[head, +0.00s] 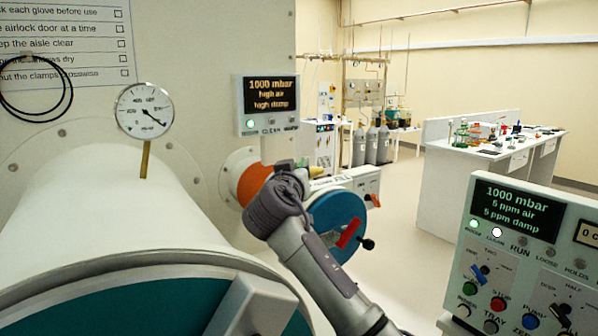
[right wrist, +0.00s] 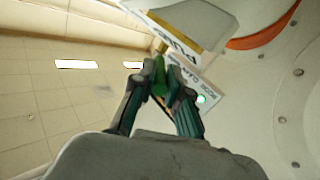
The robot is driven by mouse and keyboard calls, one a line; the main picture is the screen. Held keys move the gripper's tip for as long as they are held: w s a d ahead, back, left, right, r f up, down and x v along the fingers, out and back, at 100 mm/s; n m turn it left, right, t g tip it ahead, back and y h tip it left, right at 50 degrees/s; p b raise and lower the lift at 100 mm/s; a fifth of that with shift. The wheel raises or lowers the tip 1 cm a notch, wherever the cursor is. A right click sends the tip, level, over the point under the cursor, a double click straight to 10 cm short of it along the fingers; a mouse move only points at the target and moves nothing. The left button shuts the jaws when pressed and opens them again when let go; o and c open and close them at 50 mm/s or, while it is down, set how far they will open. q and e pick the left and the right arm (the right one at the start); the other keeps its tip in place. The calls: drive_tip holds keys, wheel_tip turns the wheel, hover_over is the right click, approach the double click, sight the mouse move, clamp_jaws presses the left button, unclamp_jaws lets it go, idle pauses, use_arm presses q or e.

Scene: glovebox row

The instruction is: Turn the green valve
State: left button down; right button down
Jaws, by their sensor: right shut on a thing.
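The green valve (right wrist: 160,84) shows in the right wrist view as a small green piece between my fingertips, with a brass fitting above it. My right gripper (right wrist: 159,77) is shut on it, a finger on each side. In the head view my right gripper (head: 300,172) reaches in front of the small airlock, at a white box (head: 354,178) with lettering. There the gripper and wrist hide the green valve. My left gripper is not in either view.
The small airlock's blue door (head: 336,218) with a red handle (head: 350,233) is close beside my right forearm. A large white cylinder (head: 120,215) fills the left. A control panel (head: 520,262) stands at the right. The aisle floor beyond is clear.

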drive_tip(key=c, duration=1.2)
unclamp_jaws()
drive_tip(key=shift+o, duration=0.2)
wheel_tip(320, 180, up, 10)
